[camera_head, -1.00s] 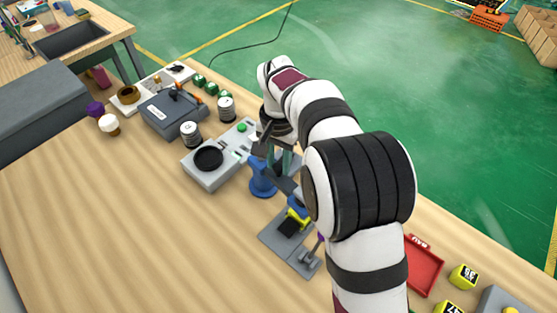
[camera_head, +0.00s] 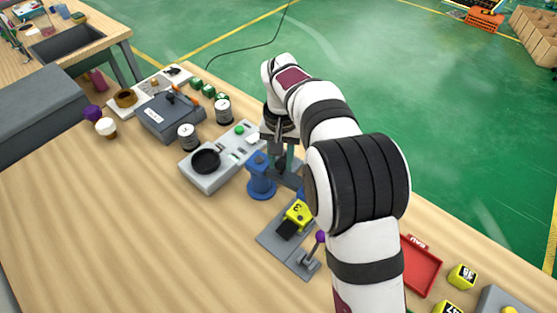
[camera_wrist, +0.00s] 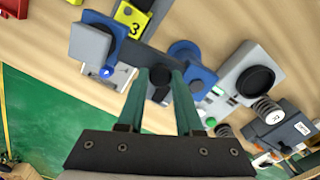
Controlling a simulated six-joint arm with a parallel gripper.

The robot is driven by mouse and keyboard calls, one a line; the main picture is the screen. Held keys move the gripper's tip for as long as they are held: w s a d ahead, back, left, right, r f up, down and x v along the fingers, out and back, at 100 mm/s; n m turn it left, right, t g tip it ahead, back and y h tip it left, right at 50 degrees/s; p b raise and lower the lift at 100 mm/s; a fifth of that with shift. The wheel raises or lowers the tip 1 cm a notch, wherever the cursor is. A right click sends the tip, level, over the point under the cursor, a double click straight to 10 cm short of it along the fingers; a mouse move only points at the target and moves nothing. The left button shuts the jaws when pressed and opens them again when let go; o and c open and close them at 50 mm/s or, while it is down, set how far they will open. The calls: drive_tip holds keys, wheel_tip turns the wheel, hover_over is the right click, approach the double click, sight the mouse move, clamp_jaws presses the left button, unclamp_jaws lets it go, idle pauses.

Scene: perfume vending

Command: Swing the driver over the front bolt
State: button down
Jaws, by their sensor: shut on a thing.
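My gripper (camera_wrist: 162,82) is in the middle of the wrist view, its two green fingers closed around a round dark part (camera_wrist: 160,75) that looks like the driver's handle. A grey bar runs beside this part, near the blue post (camera_wrist: 188,52). In the head view my gripper (camera_head: 283,158) is just behind and right of the blue post (camera_head: 260,176), partly hidden by my arm. A grey block with a blue side (camera_wrist: 90,45) stands left of the fingers in the wrist view, above a pale plate with a small blue spot. I cannot make out the front bolt for certain.
A yellow numbered block (camera_head: 298,213) sits on a grey lever fixture (camera_head: 272,238) in front. A red tray (camera_head: 421,267) is at the right. The table's left front is clear.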

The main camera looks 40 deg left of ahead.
sight(281, 164)
drive_tip(key=c, duration=0.6)
unclamp_jaws()
drive_tip(key=shift+w, duration=0.1)
wheel_tip(281, 164, up, 16)
drive_tip(key=shift+f, duration=0.1)
